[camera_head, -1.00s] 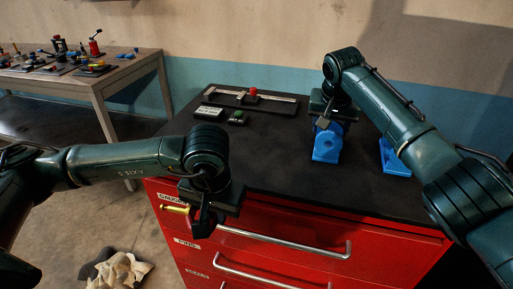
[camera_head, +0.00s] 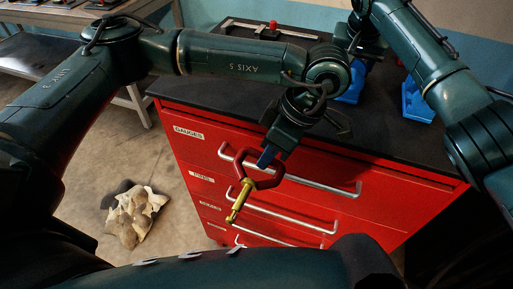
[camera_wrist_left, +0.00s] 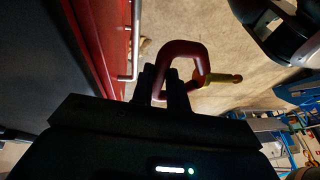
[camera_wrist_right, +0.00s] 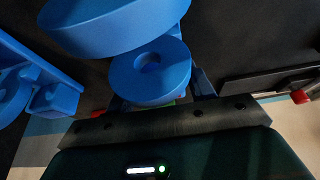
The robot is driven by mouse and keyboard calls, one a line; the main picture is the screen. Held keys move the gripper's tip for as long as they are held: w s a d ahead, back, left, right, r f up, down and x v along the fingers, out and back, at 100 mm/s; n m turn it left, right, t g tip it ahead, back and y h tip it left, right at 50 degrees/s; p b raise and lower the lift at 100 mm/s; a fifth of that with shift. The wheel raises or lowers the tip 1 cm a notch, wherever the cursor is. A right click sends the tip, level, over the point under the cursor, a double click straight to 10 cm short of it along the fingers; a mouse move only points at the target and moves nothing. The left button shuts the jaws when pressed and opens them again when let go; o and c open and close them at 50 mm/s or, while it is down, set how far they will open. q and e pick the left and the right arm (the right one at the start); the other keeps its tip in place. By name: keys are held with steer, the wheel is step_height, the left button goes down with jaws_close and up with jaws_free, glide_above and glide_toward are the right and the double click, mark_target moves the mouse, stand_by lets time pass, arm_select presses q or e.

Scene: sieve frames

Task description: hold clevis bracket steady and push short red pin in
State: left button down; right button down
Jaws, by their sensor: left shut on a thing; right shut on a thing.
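The short red pin (camera_head: 241,196) has a red loop handle and a brass-coloured shaft. My left gripper (camera_head: 267,157) is shut on its handle, in front of the red cabinet's top drawers, with the shaft pointing down and left. The left wrist view also shows the red handle (camera_wrist_left: 182,47) and the shaft (camera_wrist_left: 222,79). The blue clevis bracket (camera_head: 350,90) stands on the black cabinet top, partly hidden by my left arm. My right gripper (camera_wrist_right: 157,97) is shut on it; the round holed lug (camera_wrist_right: 150,75) lies between the fingers. The pin is well apart from the bracket.
Another blue part (camera_head: 415,104) stands right of the bracket. A rail fixture with a red knob (camera_head: 272,25) lies at the back of the cabinet top (camera_head: 180,88). Drawer handles (camera_head: 290,228) stick out near the pin. A crumpled cloth-like heap (camera_head: 137,214) lies on the floor.

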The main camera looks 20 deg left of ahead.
arm_select(q)
steer(key=n+g, duration=0.1)
steer(key=n, duration=0.1)
steer(key=d+n, duration=0.1)
steer(key=n, duration=0.1)
steer(key=d+r+n+g+h, duration=0.1)
steer(key=n, duration=0.1)
steer(key=shift+s+d+n+g, duration=0.2)
steer(key=shift+d+n+g, duration=0.05)
steer(key=shift+n+g, duration=0.05)
steer(key=n, duration=0.1)
steer(key=d+n+h, duration=0.1)
steer(key=n, duration=0.1)
steer(key=n+g, duration=0.1)
steer(key=shift+s+d+r+h, duration=0.15)
steer(key=shift+r+h, duration=0.2)
steer(key=shift+h, duration=0.05)
steer(key=d+r+n+t+h, duration=0.3)
steer(key=n+t+h, duration=0.1)
steer(key=n, duration=0.9)
steer(key=s+d+r+n+t+h, duration=0.1)
steer(key=n+t+h, duration=0.3)
steer(key=n, duration=0.9)
steer(key=shift+d+r+n+h, duration=0.4)
steer(key=shift+d+r+h, duration=0.3)
steer(key=shift+d+r, duration=0.2)
steer(key=shift+t, duration=0.3)
steer(key=shift+w, duration=2.5)
steer(key=shift+w, duration=0.1)
